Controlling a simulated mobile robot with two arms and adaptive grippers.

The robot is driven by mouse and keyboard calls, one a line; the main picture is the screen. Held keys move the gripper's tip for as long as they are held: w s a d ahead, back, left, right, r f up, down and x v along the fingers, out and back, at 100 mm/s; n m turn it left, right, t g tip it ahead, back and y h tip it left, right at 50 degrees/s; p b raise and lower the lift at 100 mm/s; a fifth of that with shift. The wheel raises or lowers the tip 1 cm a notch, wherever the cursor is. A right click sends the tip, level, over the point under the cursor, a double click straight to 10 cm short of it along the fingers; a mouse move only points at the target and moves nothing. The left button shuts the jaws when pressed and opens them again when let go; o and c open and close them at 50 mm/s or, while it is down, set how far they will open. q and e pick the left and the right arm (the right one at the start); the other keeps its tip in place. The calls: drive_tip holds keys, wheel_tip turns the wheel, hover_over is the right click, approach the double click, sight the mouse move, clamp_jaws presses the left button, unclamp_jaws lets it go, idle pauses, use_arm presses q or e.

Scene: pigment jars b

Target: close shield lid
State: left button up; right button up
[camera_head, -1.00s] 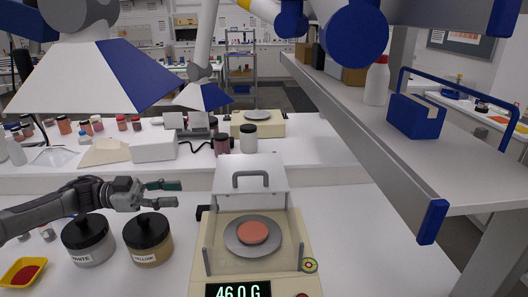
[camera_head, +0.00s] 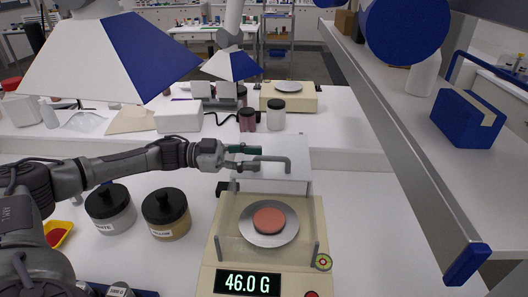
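The balance (camera_head: 225,255) stands on the table in the lower middle, its display reading 46.0 G. A reddish disc (camera_head: 269,220) lies on its round metal pan (camera_head: 250,237). The pale shield lid (camera_head: 300,150) stands raised at the back of the shield, with a grey bar handle (camera_head: 280,160) on its face. My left gripper (camera_head: 257,157) is at the left part of this handle, with its fingers apart. I cannot tell whether the fingers touch the handle. The arm hides part of the lid's left side. My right gripper is not in view.
Two black-lidded jars, one white (camera_head: 111,210) and one yellow (camera_head: 166,214), stand left of the balance, below my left arm. A long grey-edged shelf (camera_head: 420,160) runs along the right. The table right of the balance is clear.

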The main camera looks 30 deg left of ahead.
sight(263, 159)
use_arm(q)
drive_tip(key=shift+p+x, duration=0.3)
drive_tip(key=shift+x, duration=1.25)
drive_tip(key=shift+s, duration=0.1)
clamp_jaws()
